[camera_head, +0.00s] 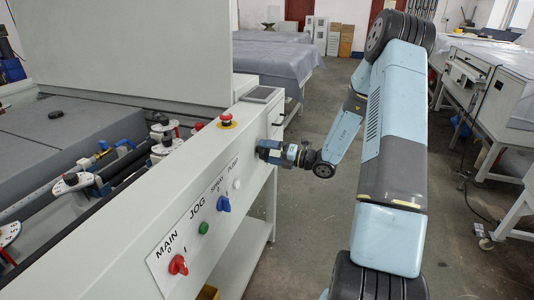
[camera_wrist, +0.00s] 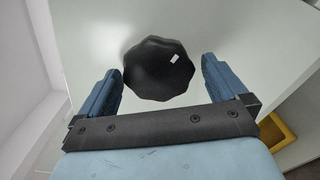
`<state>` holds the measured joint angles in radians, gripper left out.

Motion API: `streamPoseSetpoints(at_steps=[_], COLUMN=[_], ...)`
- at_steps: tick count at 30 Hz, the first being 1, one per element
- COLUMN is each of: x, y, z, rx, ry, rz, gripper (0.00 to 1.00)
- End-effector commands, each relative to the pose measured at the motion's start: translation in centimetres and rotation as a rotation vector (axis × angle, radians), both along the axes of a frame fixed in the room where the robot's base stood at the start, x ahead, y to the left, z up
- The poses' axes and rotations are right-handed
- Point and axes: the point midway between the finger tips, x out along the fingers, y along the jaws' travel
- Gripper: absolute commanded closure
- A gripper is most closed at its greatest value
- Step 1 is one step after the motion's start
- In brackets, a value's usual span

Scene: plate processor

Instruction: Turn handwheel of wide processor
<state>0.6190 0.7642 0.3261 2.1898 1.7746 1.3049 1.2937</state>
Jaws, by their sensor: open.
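The handwheel (camera_wrist: 158,68) is a black, lobed knob with a small white mark, set on the pale face of the wide processor (camera_wrist: 235,35). In the wrist view it lies between the two blue fingers of my gripper (camera_wrist: 161,72). The gripper is open, with a gap visible on each side of the knob. In the head view my gripper (camera_head: 263,149) is at the processor's front panel (camera_head: 140,232), near its far end. The handwheel is hidden there behind the gripper. I cannot tell how deep the fingers reach around the knob.
The panel carries a red MAIN switch (camera_head: 178,265), a green button (camera_head: 204,228), a blue switch (camera_head: 223,204) and a red emergency stop (camera_head: 227,120). Covered tables (camera_head: 265,68) stand behind; the floor to the right is an open aisle.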

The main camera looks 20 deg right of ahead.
Motion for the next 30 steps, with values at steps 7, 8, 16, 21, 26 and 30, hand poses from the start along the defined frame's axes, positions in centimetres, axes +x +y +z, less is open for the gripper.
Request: streamPoseSetpoints(at_steps=[7,8,16,21,26,30], x=[-2.6,-3.0,-5.9,-7.1,-7.6,-7.6], y=[-3.7,-4.2,-8.2,-9.7,-10.3,-10.3], z=[-0.1,-0.1,-0.1,-0.1,-0.1,-0.1], rx=[-0.001,-0.001,-0.001,0.000,0.000,0.000], ry=[0.002,0.002,-0.001,0.000,0.000,0.001], rz=[-0.004,-0.003,-0.002,-0.001,0.000,0.001], gripper=[0.00,0.00,0.00,0.00,0.00,0.00])
